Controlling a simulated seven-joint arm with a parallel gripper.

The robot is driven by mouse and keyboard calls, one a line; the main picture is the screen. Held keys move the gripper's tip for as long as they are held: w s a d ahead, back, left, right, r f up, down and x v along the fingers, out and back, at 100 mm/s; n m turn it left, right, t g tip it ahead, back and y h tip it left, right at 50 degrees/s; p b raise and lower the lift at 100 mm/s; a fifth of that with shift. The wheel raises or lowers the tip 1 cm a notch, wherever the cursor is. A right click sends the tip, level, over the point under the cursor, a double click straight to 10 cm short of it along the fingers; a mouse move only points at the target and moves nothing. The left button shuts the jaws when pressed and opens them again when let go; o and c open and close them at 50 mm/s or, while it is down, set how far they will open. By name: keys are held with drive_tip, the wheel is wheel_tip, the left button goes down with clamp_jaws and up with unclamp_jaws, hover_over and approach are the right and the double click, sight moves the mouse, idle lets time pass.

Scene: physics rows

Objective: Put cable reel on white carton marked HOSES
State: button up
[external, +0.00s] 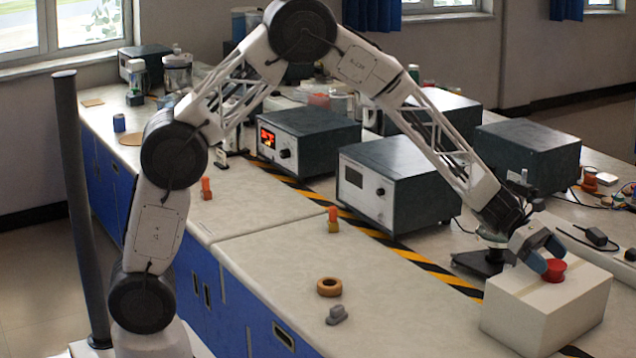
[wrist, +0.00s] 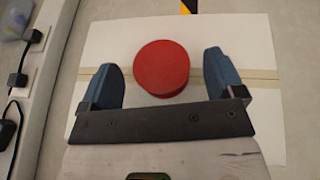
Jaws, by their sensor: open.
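A red round piece (external: 554,271), which looks like the cable reel, rests on top of the white carton (external: 520,318) at the lower right. It also shows in the wrist view as a red disc (wrist: 162,68) on the carton top (wrist: 262,115), near the tape seam. My gripper (external: 544,254) is open just above the carton. Its two blue fingers stand on either side of the red piece, with visible gaps in the wrist view. I cannot read any HOSES marking on the carton.
An orange ring (external: 329,287) and a grey piece (external: 337,315) lie on the front bench. Grey instrument boxes (external: 398,182) stand behind the black-and-yellow stripe. A power strip and plugs (external: 597,237) lie beyond the carton. The bench left of the carton is mostly clear.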

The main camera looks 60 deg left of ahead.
drive_tip(key=v, duration=0.9)
drive_tip(key=shift+a+r, duration=0.1)
drive_tip(key=shift+a, duration=0.05)
idle(0.4)
drive_tip(key=s+a+r+m+g+y, duration=0.1)
drive_tip(key=s+a+r+m+y, duration=0.2)
drive_tip(key=s+a+r+m, duration=0.45)
drive_tip(key=s+a+r+m+y, duration=0.2)
drive_tip(key=s+a+r+m, duration=0.15)
drive_tip(key=s+a, duration=0.8)
drive_tip(key=s+a+m+y, duration=0.2)
drive_tip(key=s+a, duration=0.4)
drive_tip(key=s, duration=0.3)
drive_tip(key=s+a+m+t+y, duration=0.1)
drive_tip(key=s+a+m+y, duration=0.2)
drive_tip(key=s+a, duration=0.3)
drive_tip(key=s+a+r+m+y, duration=0.1)
drive_tip(key=s+a+m+y, duration=0.2)
drive_tip(key=s, duration=1)
drive_tip(key=a+m, duration=0.1)
drive_tip(key=a, duration=0.2)
drive_tip(key=shift+s+a, duration=0.15)
drive_tip(key=shift+a, duration=0.1)
